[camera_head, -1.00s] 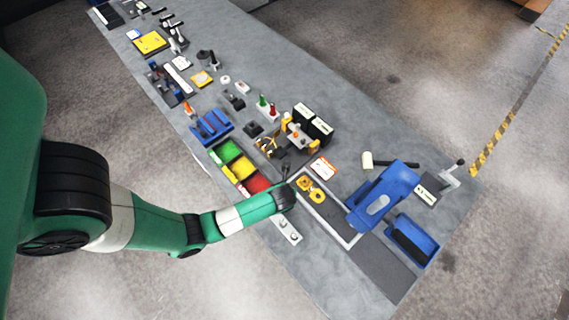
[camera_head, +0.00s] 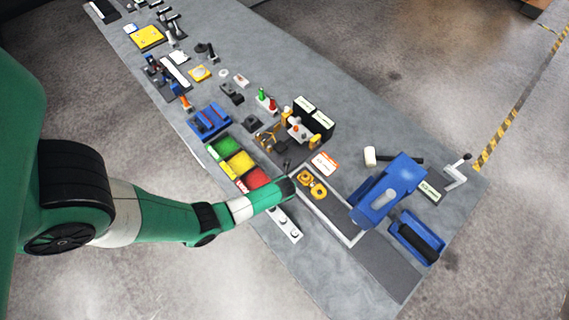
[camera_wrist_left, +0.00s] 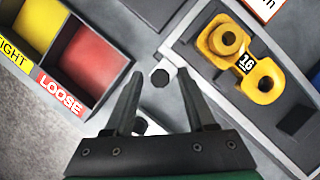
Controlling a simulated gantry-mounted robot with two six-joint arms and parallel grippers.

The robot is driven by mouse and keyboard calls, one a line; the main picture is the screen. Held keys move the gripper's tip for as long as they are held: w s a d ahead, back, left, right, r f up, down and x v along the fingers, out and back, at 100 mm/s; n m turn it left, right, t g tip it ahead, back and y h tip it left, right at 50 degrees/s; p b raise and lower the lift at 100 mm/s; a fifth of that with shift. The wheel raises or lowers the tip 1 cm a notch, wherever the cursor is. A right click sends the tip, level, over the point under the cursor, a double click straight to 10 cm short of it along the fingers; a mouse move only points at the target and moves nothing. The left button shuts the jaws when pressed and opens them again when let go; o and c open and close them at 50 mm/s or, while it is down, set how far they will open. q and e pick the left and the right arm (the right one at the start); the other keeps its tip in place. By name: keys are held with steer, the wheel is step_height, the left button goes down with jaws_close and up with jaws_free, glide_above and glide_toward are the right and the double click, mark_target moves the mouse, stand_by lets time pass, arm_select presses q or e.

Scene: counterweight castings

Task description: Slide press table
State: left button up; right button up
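The blue press (camera_head: 388,190) stands at the right of the bench. A flat grey table with a pale frame (camera_head: 335,219) extends from under it towards my left gripper (camera_head: 288,165). A yellow casting with two round bosses (camera_head: 312,187) lies on it, and the casting marked 16 also shows in the left wrist view (camera_wrist_left: 240,60). In that view my left gripper (camera_wrist_left: 160,80) is open, its fingers either side of a small dark knob (camera_wrist_left: 160,77) by the frame's corner. Contact cannot be told. My right gripper is out of view.
Green, yellow and red bins (camera_head: 238,163) stand beside the left gripper. A white strip with round holes (camera_head: 284,224) lies at the bench's near edge. A mallet (camera_head: 372,157) and a blue tray (camera_head: 417,238) lie around the press. Small fixtures crowd the bench's far end.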

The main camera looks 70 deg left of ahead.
arm_select(q)
jaws_close()
stand_by(1.2)
